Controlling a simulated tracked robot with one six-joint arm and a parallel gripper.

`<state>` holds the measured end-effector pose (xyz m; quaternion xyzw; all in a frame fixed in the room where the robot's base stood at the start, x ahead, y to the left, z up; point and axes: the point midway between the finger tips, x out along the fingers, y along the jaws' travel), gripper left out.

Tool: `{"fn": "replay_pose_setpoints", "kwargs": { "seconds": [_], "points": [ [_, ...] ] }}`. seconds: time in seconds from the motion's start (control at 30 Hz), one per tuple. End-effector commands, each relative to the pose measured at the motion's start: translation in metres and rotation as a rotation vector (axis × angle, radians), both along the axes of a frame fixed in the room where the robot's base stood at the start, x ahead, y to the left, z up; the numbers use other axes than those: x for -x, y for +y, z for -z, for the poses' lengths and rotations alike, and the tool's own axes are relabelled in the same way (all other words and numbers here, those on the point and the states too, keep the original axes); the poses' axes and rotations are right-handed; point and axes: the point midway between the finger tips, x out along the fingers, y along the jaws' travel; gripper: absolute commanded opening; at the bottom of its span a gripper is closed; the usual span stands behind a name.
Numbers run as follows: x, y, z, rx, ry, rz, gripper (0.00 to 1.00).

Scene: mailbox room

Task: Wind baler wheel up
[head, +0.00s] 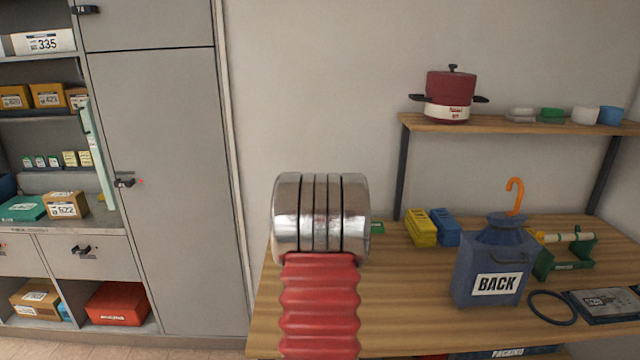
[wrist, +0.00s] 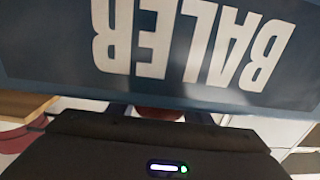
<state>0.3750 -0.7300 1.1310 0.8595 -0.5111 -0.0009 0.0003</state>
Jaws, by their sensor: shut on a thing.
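In the wrist view, the dark blue baler panel (wrist: 45,75) fills the top, with large white letters reading BALER upside down. The dark body of my gripper (wrist: 157,108) spans the bottom of that view, close to the panel. Its jaws are shut on a small red part of the baler wheel (wrist: 160,113), mostly hidden behind the gripper body. The rest of the wheel cannot be made out. The head view shows neither the baler nor my gripper; my own arm's metal and red ribbed part stands in its middle.
In the head view, a wooden bench (head: 415,300) at the right holds a blue BACK container (head: 478,260), yellow (head: 420,228) and blue boxes and a ring. A shelf (head: 500,124) above bears a red pot (head: 450,95). Grey cabinets (head: 165,190) line the left.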

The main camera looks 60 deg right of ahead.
Motion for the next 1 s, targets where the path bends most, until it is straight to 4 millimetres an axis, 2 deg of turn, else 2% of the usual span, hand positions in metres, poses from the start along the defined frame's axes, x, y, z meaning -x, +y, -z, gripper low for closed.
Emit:
{"fn": "replay_pose_setpoints", "kwargs": {
  "seconds": [0.03, 1.0],
  "points": [
    [0.005, -0.003, -0.001, 0.001, -0.003, -0.01, 0.23],
    [-0.009, 0.008, -0.001, 0.0, -0.002, -0.43, 0.23]
  ]
}}
